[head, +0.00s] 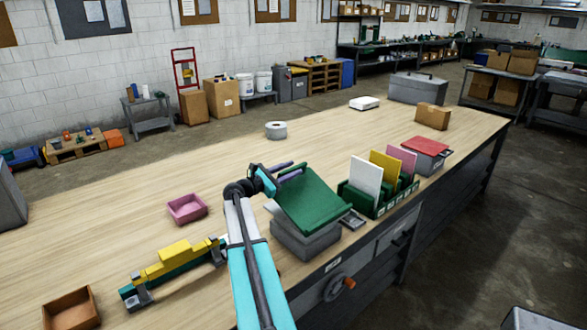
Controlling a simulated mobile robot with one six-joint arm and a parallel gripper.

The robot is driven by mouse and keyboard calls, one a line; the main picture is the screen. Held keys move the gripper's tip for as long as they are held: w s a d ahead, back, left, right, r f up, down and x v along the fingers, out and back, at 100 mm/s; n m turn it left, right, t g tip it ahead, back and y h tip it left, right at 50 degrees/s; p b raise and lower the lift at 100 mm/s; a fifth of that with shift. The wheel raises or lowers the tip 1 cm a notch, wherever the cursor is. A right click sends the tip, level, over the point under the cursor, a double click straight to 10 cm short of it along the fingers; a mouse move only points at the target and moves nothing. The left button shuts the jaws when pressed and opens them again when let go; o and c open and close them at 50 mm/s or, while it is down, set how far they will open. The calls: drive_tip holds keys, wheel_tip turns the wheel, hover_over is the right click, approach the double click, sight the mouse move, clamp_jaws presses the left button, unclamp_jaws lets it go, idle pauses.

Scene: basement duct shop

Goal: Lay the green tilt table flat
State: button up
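The green tilt table (314,204) stands on a grey base (305,240) near the front edge of the workbench. Its green plate is tilted, its far left side raised above the base. My gripper (290,171) is at the raised upper left edge of the plate, with purple fingers showing beside it. I cannot tell whether the fingers touch the plate or close on its edge.
To the right stands a green rack (378,200) with white, yellow and pink panels. A pink tray (187,209), a yellow-and-green fixture (172,264) and a brown tray (71,309) lie left. A tape roll (276,130) sits behind. The bench's middle is largely clear.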

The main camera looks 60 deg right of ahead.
sight(306, 163)
drive_tip(key=shift+p+x, duration=0.35)
drive_tip(key=shift+x, duration=1.15)
drive_tip(key=shift+c, duration=0.2)
drive_tip(key=shift+r, duration=0.1)
clamp_jaws()
